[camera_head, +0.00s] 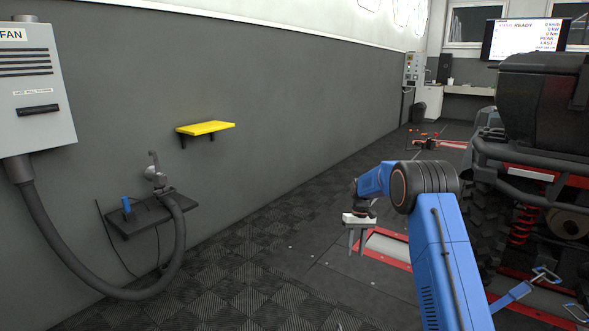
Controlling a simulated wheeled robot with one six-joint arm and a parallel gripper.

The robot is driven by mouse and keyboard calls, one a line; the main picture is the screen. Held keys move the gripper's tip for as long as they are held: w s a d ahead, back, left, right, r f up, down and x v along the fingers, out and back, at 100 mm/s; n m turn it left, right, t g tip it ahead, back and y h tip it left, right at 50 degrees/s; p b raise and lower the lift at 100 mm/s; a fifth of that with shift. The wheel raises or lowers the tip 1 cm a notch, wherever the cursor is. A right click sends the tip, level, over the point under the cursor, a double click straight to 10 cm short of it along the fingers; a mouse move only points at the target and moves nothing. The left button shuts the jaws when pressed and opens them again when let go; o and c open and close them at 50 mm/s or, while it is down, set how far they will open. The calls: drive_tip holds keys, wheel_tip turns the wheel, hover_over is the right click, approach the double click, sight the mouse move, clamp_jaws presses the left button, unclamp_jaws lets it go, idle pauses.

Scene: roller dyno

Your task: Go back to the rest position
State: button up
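My gripper (357,240) hangs at the end of my blue arm, right of the picture's middle, with its fingers pointing down. Two fingers show apart with a gap between them, and nothing shows in the gap. It is above the floor, in front of a red-edged plate (388,247), and touches nothing that I can see. The arm comes up from the bottom right and bends over at a dark round joint.
A vehicle (530,140) stands close on the right. On the left wall are a grey fan box (35,85) with a thick hose (60,245), a yellow shelf (206,128) and a dark shelf (130,222) holding a blue item (126,205). The checkered floor (240,270) between is clear.

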drive_tip(key=s+d+r+t, duration=0.2)
drive_tip(key=s+r+t, duration=0.1)
drive_tip(key=s+r, duration=2.4)
drive_tip(key=s+d+r+m+t, duration=0.1)
drive_tip(key=s+r+t, duration=0.1)
drive_tip(key=s, duration=1.4)
drive_tip(key=s+f+t, duration=0.1)
drive_tip(key=s+f, duration=0.1)
drive_tip(key=s, duration=0.6)
drive_tip(key=s+f+t+h, duration=0.1)
drive_tip(key=s+f, duration=0.2)
drive_tip(key=s, duration=0.5)
drive_tip(key=shift+s+d+m, duration=0.35)
drive_tip(key=shift+d+m, duration=0.05)
drive_tip(key=shift+d, duration=0.05)
